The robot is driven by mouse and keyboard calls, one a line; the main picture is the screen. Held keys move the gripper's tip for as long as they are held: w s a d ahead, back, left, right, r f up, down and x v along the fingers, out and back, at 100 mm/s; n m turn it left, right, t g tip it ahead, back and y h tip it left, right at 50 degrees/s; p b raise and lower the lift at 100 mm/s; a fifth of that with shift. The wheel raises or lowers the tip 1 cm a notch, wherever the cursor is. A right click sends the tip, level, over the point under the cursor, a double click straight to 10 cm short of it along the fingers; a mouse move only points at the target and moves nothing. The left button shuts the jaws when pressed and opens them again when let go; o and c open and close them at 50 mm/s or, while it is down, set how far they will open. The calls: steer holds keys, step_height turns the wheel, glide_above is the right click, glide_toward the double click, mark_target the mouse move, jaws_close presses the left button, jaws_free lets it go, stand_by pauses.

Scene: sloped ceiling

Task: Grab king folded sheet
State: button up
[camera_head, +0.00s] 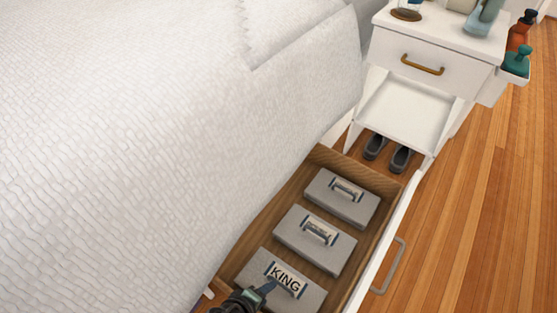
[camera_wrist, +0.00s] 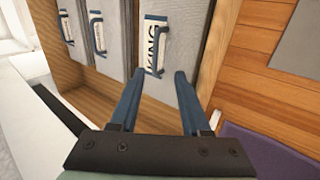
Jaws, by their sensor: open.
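The king folded sheet (camera_head: 285,275) is a grey bundle with a white label reading KING and dark blue straps. It lies nearest in the open wooden drawer (camera_head: 384,188) under the bed. It also shows in the wrist view (camera_wrist: 180,60), straight ahead of the fingers. My gripper (camera_head: 262,290) is at this sheet's near side in the head view, partly cut off by the lower edge. In the wrist view my gripper (camera_wrist: 158,75) has its two blue fingers apart, one on each side of the label's lower end. Nothing is held. Whether the fingertips touch the sheet cannot be told.
Two similar grey folded sheets (camera_head: 315,240) (camera_head: 342,198) lie farther back in the drawer. The white bed (camera_head: 150,130) borders the drawer on the left. A white nightstand (camera_head: 440,65) with shoes (camera_head: 388,153) beneath stands behind it. Wooden floor (camera_head: 470,220) is clear at right.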

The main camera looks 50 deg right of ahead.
mark_target(278, 283)
steer(key=shift+d+r+b+x, duration=0.1)
steer(key=shift+d+b+x, duration=0.05)
steer(key=shift+b+x, duration=1.55)
steer(key=shift+d+r+b+x, duration=0.15)
steer(key=shift+b+x, duration=1)
steer(key=shift+x, duration=1.1)
jaws_close()
